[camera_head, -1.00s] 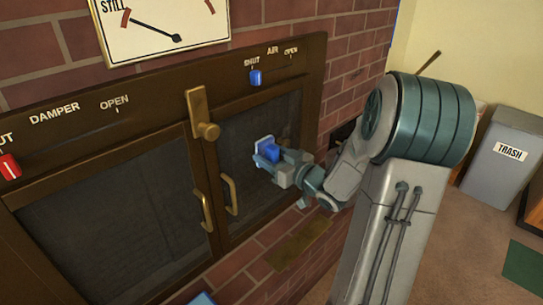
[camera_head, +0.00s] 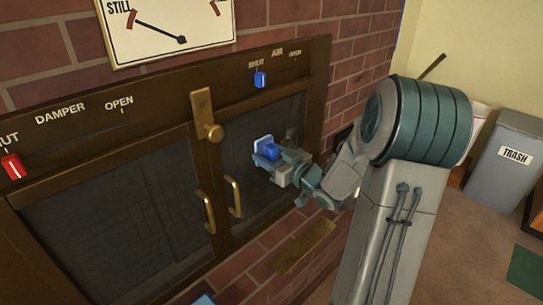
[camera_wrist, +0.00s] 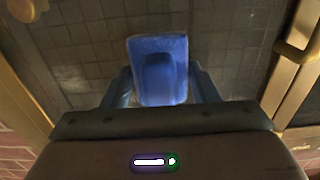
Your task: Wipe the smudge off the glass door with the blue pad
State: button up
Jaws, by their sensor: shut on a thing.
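My gripper (camera_head: 277,160) is shut on the blue pad (camera_head: 264,145), holding it by its raised grip. The pad's flat face is turned to the right-hand glass door (camera_head: 237,137), about mid-height. I cannot tell whether it touches the glass. In the wrist view, the pad (camera_wrist: 158,52) sits between both fingers of my gripper (camera_wrist: 160,85), with the dark glass (camera_wrist: 85,30) behind it. A faint pale patch (camera_wrist: 70,76) shows on the glass left of the pad; I cannot tell whether it is the smudge or a reflection.
A brass latch (camera_head: 205,115) and two brass handles (camera_head: 234,197) stand out left of the pad. A blue air knob (camera_head: 260,80) is above, a red damper knob (camera_head: 12,167) far left. Brick (camera_head: 345,80) surrounds the frame. A trash bin (camera_head: 500,165) stands at right.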

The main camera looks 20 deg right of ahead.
aim_at(286, 137)
jog(key=shift+d, duration=0.1)
jog(key=shift+w+d+r+p, duration=0.1)
jog(key=shift+w+d+p, duration=0.75)
jog(key=shift+d, duration=1.3)
jog(key=shift+w+d+f+p, duration=0.1)
jog(key=shift+w+d+p, duration=0.75)
jog(key=shift+d, duration=1.3)
jog(key=shift+w+d+r+p, duration=0.1)
jog(key=shift+w+d+p, duration=0.75)
jog(key=shift+d, duration=1.3)
jog(key=shift+s+a+b, duration=0.2)
jog(key=shift+s+a, duration=0.15)
jog(key=shift+a, duration=0.6)
jog(key=shift+s+a+b, duration=0.2)
jog(key=shift+s+a, duration=0.1)
jog(key=shift+a, duration=0.6)
jog(key=shift+s+a+b, duration=0.25)
jog(key=shift+s+a, duration=0.35)
jog(key=shift+a, duration=1)
jog(key=shift+s+a+b, duration=0.2)
jog(key=shift+s+a, duration=0.45)
jog(key=shift+a, duration=0.9)
jog(key=shift+s+a+b, duration=0.25)
jog(key=shift+s+a, duration=0.35)
jog(key=shift+a, duration=1)
jog(key=shift+v, duration=3.05)
jog(key=shift+s+d, duration=0.1)
